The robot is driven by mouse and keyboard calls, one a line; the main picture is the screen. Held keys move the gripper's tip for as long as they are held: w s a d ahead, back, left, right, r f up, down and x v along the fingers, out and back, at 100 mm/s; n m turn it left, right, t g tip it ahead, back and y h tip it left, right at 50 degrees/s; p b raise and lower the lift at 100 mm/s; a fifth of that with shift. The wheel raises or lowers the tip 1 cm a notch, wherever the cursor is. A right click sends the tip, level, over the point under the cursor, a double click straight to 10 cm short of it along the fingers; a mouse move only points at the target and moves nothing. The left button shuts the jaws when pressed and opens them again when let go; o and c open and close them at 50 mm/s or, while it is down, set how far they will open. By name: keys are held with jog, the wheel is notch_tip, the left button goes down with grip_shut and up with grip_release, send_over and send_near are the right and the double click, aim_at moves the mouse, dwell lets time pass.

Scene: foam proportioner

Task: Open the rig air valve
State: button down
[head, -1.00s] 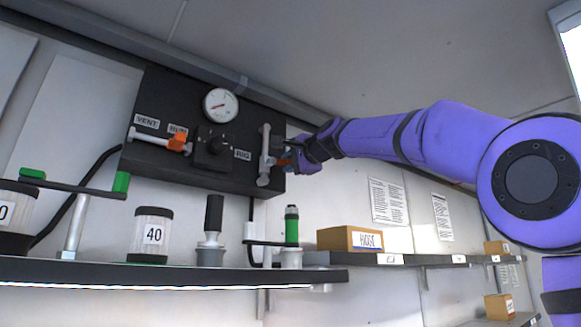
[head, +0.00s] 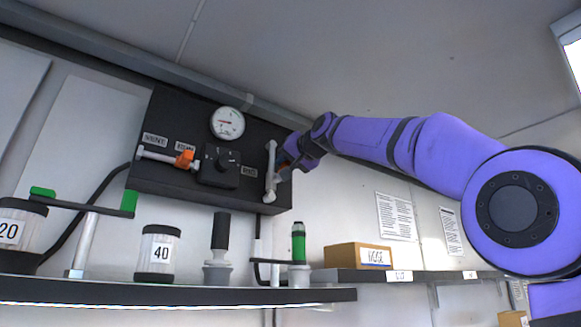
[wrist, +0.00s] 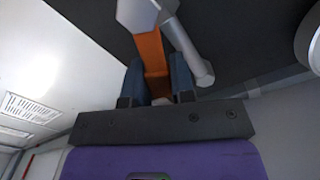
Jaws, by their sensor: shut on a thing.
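The rig air valve (head: 271,172) is a light grey vertical pipe fitting at the right end of the black panel (head: 230,194), beside a small label. Its orange handle (wrist: 150,50) runs between my fingers in the wrist view. My gripper (head: 287,163) reaches in from the right and is shut on that handle. In the wrist view my gripper (wrist: 158,82) has one dark finger on each side of the orange handle. In the head view the fingers hide most of the handle.

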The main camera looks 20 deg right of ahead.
jog(key=n, duration=0.1)
jog(key=a+n, duration=0.1)
jog(key=n, duration=0.1)
jog(key=shift+s+a+r, duration=0.2)
jog(key=shift+s+a, duration=0.05)
jog(key=shift+a, duration=0.05)
jog(key=shift+s+a+n, duration=0.1)
jog(key=shift+a+n, duration=0.35)
jog(key=shift+n, duration=0.55)
jog(key=c, duration=1)
grip_release()
jog(key=shift+o, duration=0.2)
jog(key=shift+s, duration=0.1)
jog(key=v, duration=1)
jog(key=shift+s, duration=0.35)
